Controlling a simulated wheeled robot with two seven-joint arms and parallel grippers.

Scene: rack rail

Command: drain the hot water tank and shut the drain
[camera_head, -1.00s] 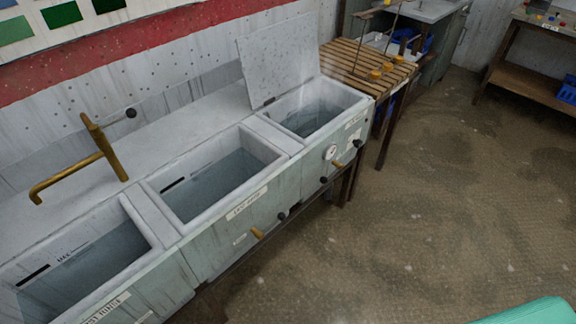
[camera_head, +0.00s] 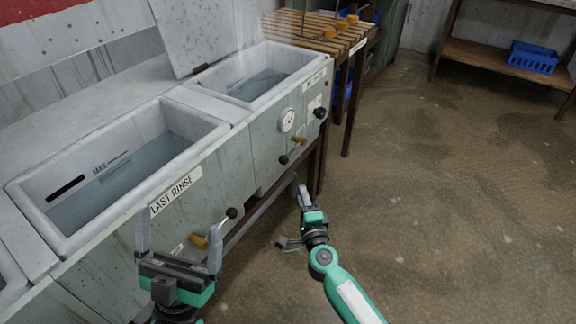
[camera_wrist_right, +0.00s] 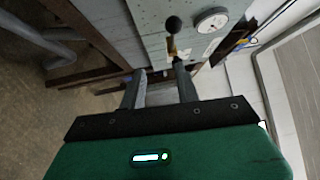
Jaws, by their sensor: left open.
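The hot water tank (camera_head: 300,75) is the far right basin, with water inside and its speckled lid (camera_head: 205,35) raised. On its front are a round dial (camera_head: 287,120), a brass fitting (camera_head: 298,140) and a black-knobbed lever (camera_head: 284,160). Another black knob (camera_head: 320,113) sits to the right. My right gripper (camera_head: 302,190) is below and in front of this tank. In the right wrist view its fingers (camera_wrist_right: 160,88) are apart and empty, pointing toward brass and black-knob fittings (camera_wrist_right: 172,35). My left gripper (camera_head: 180,235) is open and empty before the middle tank.
The middle tank (camera_head: 165,190), labelled LAST RINSE, has its own black knob (camera_head: 231,213) and brass spout (camera_head: 198,242). A slatted wooden table (camera_head: 320,35) stands beyond the hot tank. A shelf with a blue crate (camera_head: 533,57) is at the back. The floor to the right is clear.

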